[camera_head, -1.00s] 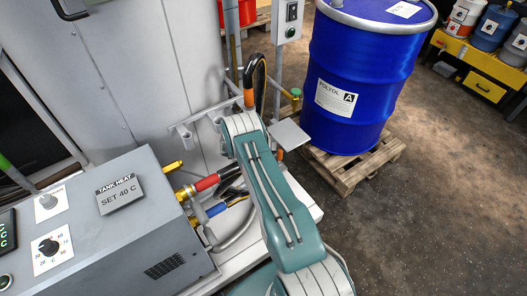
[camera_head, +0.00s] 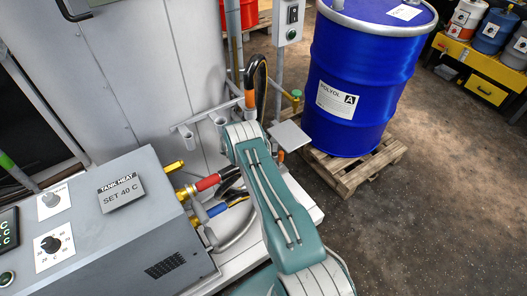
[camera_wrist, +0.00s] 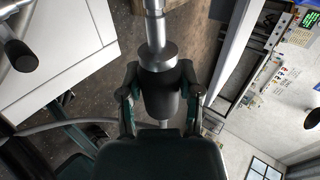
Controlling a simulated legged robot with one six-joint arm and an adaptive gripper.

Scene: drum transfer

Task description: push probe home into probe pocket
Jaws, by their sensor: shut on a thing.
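In the wrist view my gripper (camera_wrist: 160,78) is shut on the probe (camera_wrist: 158,50), with one finger on each side of its dark, thick body. A silver collar and a narrower metal rod extend from that body to the top edge of the picture. The rod's far end is out of view, so I cannot tell whether it is in the pocket. In the head view my teal and grey arm hides the gripper and the probe. I cannot make out the probe pocket in either view.
A grey heater box (camera_head: 105,220) stands at the left, with red (camera_head: 208,182) and blue hose fittings beside it. A grey bracket (camera_head: 185,133) is on the cabinet. A blue drum (camera_head: 363,75) stands on a wooden pallet (camera_head: 350,172). Open floor lies at the right.

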